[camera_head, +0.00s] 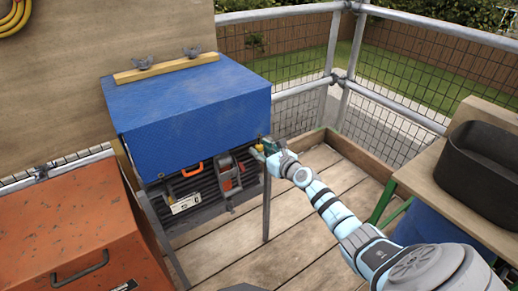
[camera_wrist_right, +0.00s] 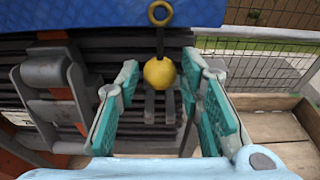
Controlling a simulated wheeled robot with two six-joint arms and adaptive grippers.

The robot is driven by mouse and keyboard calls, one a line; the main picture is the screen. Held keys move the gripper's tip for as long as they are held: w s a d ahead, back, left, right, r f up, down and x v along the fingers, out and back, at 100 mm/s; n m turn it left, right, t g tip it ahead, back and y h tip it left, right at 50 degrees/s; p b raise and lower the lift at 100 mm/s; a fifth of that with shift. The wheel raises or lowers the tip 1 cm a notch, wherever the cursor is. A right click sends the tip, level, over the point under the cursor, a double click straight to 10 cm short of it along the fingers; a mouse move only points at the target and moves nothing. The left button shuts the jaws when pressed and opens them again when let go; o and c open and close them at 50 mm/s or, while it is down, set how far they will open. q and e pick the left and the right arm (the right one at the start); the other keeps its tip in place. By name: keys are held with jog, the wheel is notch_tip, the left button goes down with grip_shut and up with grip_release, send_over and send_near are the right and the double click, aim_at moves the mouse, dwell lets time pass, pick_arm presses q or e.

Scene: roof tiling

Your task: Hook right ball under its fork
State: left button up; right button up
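A yellow ball (camera_wrist_right: 159,73) hangs on a short dark cord below a ring (camera_wrist_right: 160,13) at the edge of the blue cover (camera_head: 190,110). Two dark upright prongs of a fork (camera_wrist_right: 160,108) show just below the ball in the right wrist view. My right gripper (camera_wrist_right: 160,70) is open, its teal fingers on either side of the ball, with gaps visible on both sides. In the head view the right gripper (camera_head: 266,148) is at the cover's front right corner, and the ball is small there. My left gripper is out of view.
Under the cover are dark slats and a grey-and-orange reel or clamp device (camera_head: 229,172). An orange chest (camera_head: 70,230) stands at the left. A bench with a black tub (camera_head: 484,165) is at the right. Wooden deck (camera_head: 290,220) is free in the middle.

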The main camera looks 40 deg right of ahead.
jog(key=c, duration=0.4)
jog(key=shift+s+f+p, duration=0.1)
jog(key=shift+s+p, duration=0.45)
jog(key=shift+s, duration=0.45)
jog(key=shift+s+f+p, duration=0.25)
jog(key=shift+s+p, duration=0.1)
jog(key=shift+s, duration=0.95)
